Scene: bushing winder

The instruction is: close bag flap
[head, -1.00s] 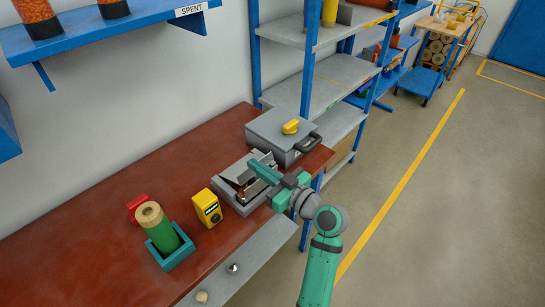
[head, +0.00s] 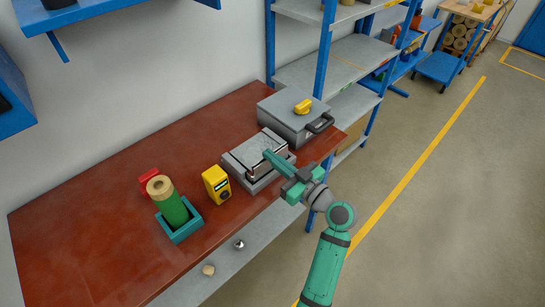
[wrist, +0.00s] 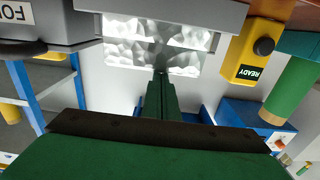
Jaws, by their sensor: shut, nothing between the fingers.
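The bag (head: 246,162) is a grey, flat, box-like thing on the red-brown bench. Its flap (head: 262,146) now lies nearly flat over the top; I cannot tell if it is fully down. A little brown shows at its front edge. In the wrist view a silvery, crinkled surface of the bag (wrist: 125,55) lies beyond my fingertips. My gripper (head: 268,153) is shut and empty, with its tips at the right part of the flap. It also shows in the wrist view (wrist: 160,76). I cannot tell whether the tips touch the flap.
A grey case (head: 290,118) with a yellow knob and black handle stands behind the bag to the right. A yellow device (head: 215,184) is close on the left. A green cylinder (head: 172,207) stands in a teal holder. A blue-posted shelf (head: 325,65) is behind.

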